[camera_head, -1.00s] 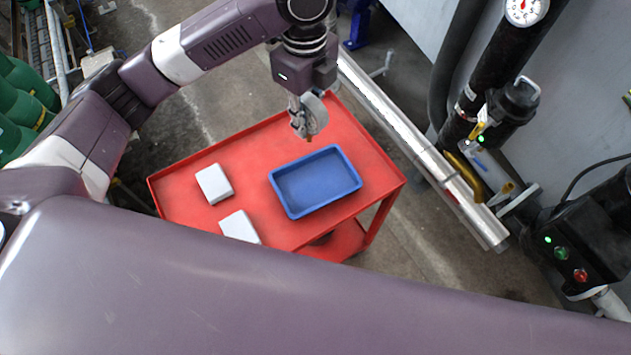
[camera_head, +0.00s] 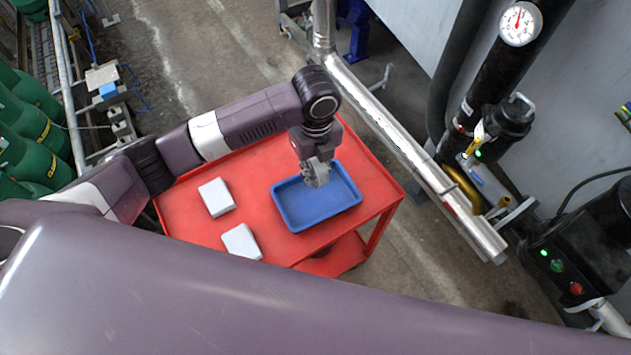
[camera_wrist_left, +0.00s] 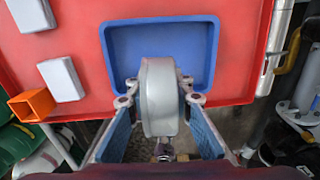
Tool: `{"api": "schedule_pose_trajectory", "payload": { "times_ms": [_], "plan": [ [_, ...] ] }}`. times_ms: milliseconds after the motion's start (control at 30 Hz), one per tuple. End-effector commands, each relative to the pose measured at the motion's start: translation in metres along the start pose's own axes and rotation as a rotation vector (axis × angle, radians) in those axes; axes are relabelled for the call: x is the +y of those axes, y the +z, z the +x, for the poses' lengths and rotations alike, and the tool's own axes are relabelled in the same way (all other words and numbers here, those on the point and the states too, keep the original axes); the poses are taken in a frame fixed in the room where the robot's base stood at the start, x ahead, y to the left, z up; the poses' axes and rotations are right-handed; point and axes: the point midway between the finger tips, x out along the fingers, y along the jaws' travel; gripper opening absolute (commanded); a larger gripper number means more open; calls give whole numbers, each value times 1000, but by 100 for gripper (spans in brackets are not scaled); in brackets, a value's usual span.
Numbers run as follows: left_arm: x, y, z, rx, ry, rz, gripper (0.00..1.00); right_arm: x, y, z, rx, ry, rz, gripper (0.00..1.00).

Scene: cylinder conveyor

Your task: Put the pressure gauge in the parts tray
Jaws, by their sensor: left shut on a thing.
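The blue parts tray (camera_head: 290,222) stands on the red cart, and it also fills the top middle of the left wrist view (camera_wrist_left: 120,75). My left gripper (camera_head: 316,180) is over the tray's back part in the head view. It is shut on the grey round pressure gauge (camera_wrist_left: 158,95), whose edge faces the wrist camera between the two fingers. In the head view the gauge is small and partly hidden by the gripper. I cannot tell whether it touches the tray floor. My right gripper is not in view.
Two white boxes (camera_head: 216,197) (camera_head: 241,242) lie on the red cart top (camera_head: 185,215) left of the tray. A silver pipe (camera_head: 400,145) runs past the cart's right side. Another gauge (camera_head: 520,23) is fixed on a black pipe. An orange open block (camera_wrist_left: 33,104) shows in the wrist view.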

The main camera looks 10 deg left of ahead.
Motion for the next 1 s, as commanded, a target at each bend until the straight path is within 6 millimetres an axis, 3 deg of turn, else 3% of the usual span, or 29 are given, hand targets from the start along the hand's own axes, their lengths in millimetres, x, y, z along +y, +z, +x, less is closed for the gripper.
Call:
{"api": "schedule_pose_trajectory", "payload": {
  "times_ms": [500, 933, 967, 1000],
  "plan": [
    [0, 0, 60, 1, 0, -1, 0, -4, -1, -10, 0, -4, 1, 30],
    [-1, 0, 67, -1, -2, 0, 0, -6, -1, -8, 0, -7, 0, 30],
    [0, 0, 66, -1, -2, 0, 24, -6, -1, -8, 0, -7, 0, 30],
    [0, 0, 66, -1, -2, 0, 28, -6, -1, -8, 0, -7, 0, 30]
  ]
}}
